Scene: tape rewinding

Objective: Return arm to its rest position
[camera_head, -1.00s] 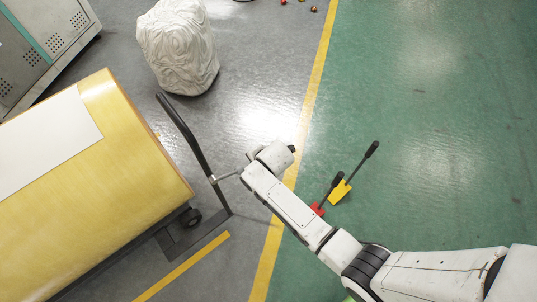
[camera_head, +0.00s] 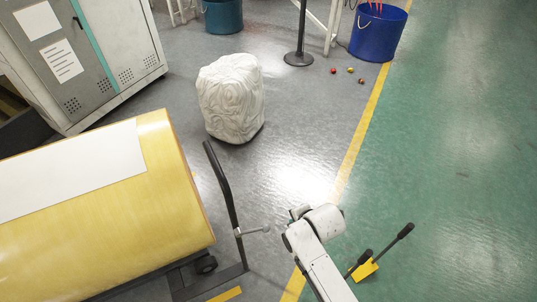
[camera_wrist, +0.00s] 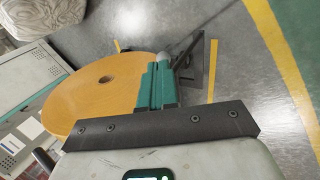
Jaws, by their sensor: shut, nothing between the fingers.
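My arm reaches in from the bottom of the head view, and its white wrist (camera_head: 322,222) is at the lower middle. My gripper shows in the wrist view with its green fingers (camera_wrist: 155,86) together and nothing between them. A lever with a rounded grey knob (camera_head: 264,229) sticks out from the dark cart frame (camera_head: 224,185). The knob also shows just beyond my fingertips in the wrist view (camera_wrist: 165,57). In the head view there is a small gap between the knob and my wrist. The large yellow roll (camera_head: 170,180) lies on the cart at the left.
A white wrapped bundle (camera_head: 231,98) stands on the grey floor. A grey cabinet (camera_head: 115,45) is at the upper left and a blue bin (camera_head: 377,33) at the top. Yellow and black tools (camera_head: 365,270) lie right of my arm. The green floor at right is mostly clear.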

